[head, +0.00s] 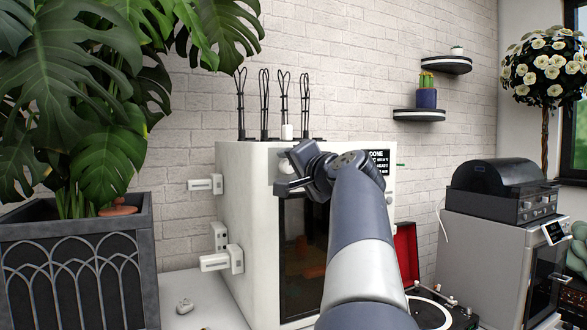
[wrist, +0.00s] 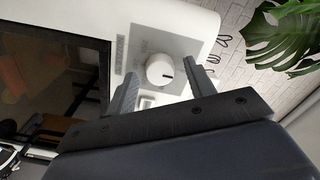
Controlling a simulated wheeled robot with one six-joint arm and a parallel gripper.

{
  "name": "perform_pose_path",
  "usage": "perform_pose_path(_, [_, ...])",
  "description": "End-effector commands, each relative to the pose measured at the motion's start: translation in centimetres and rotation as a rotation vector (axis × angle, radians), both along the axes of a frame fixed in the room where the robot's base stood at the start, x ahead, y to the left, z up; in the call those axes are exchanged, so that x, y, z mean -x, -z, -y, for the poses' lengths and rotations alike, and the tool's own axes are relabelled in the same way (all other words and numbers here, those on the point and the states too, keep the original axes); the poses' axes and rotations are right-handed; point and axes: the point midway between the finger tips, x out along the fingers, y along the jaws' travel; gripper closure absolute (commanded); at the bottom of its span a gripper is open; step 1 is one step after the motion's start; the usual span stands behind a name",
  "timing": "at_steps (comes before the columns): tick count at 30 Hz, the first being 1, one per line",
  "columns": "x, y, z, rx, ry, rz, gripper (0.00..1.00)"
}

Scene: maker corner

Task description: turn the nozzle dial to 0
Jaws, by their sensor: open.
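The nozzle dial (wrist: 160,69) is a round white knob with a short dark pointer mark on its side. It sits on a grey panel of the white machine (head: 248,165). In the wrist view my gripper (wrist: 163,78) is open, with one finger on each side of the dial and a visible gap to each. The machine's small screen (head: 379,162) shows "DONE".
A large potted plant (head: 85,200) stands at the left. White brackets (head: 215,262) stick out from the machine's left side. A turntable (head: 430,310) and a grey cabinet with a dark-lidded device (head: 500,185) are at the right. My arm hides part of the dark door (head: 300,250).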

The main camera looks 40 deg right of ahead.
Motion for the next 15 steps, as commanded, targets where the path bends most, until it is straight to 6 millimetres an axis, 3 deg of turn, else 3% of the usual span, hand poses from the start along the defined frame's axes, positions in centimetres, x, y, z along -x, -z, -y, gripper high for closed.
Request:
perform_pose_path(7, [1.4, -0.1, -0.3, 0.001, 0.003, 0.001, 0.49])
perform_pose_path(15, [6.7, 0.0, -1.5, 0.001, 0.005, 0.001, 0.49])
